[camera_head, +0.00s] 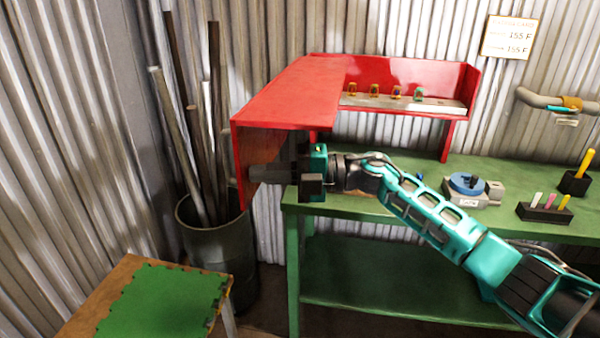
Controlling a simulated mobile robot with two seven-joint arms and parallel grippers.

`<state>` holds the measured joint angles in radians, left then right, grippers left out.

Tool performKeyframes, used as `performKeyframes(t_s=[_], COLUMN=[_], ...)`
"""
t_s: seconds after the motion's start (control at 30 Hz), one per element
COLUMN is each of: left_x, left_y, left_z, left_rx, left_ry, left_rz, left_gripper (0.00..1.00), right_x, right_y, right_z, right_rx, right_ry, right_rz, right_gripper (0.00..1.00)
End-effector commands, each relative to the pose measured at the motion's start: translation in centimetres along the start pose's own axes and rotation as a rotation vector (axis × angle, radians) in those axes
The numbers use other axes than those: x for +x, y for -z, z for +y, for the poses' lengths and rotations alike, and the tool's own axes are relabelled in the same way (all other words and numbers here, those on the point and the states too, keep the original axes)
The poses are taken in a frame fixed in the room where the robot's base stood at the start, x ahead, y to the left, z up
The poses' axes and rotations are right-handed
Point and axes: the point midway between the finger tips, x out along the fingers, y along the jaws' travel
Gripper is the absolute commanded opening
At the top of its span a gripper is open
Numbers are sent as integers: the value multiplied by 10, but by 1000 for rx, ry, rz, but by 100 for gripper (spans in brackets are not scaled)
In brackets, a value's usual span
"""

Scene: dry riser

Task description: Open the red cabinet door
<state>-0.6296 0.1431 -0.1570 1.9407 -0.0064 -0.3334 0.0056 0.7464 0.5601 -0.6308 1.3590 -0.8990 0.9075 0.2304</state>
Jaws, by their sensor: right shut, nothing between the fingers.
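The red cabinet (400,72) stands at the back of the green workbench. Its inside is in plain view, with a shelf and several small brass-coloured fittings. A wide red panel (290,92) juts out from its left end toward me, past the bench's left end; it looks like the door standing open, though how it joins the cabinet is unclear. My right gripper (262,173) is shut and empty, below the panel's near edge, pointing left in front of the brownish face under it. Whether it touches that face I cannot tell. My left gripper is out of view.
My right arm crosses above the green workbench (400,285). A blue-topped device (466,184) and a dark pen holder (544,213) stand on the bench. A bin (222,250) of long pipes and a green-topped stool (165,302) stand at the left.

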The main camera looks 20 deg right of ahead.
Motion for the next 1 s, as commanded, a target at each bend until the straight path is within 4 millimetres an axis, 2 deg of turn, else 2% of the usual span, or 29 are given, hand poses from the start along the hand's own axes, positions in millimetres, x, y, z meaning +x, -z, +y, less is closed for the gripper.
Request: performKeyframes(t_s=[0.03,0.2,0.5,0.7,1.0], left_x=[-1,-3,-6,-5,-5], left_y=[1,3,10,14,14], left_z=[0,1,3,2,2], left_rx=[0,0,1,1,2], left_ry=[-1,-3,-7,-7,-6], left_rz=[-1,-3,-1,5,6], left_gripper=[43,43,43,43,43], right_x=[12,43,84,95,96], right_y=[-2,-7,-18,-22,-23], right_z=[2,1,1,0,0], right_rx=[-1,0,0,-1,-1], right_ry=[-2,0,0,1,1], right_rz=[4,-10,-98,-122,-124], right_gripper=[0,0,0,0,0])
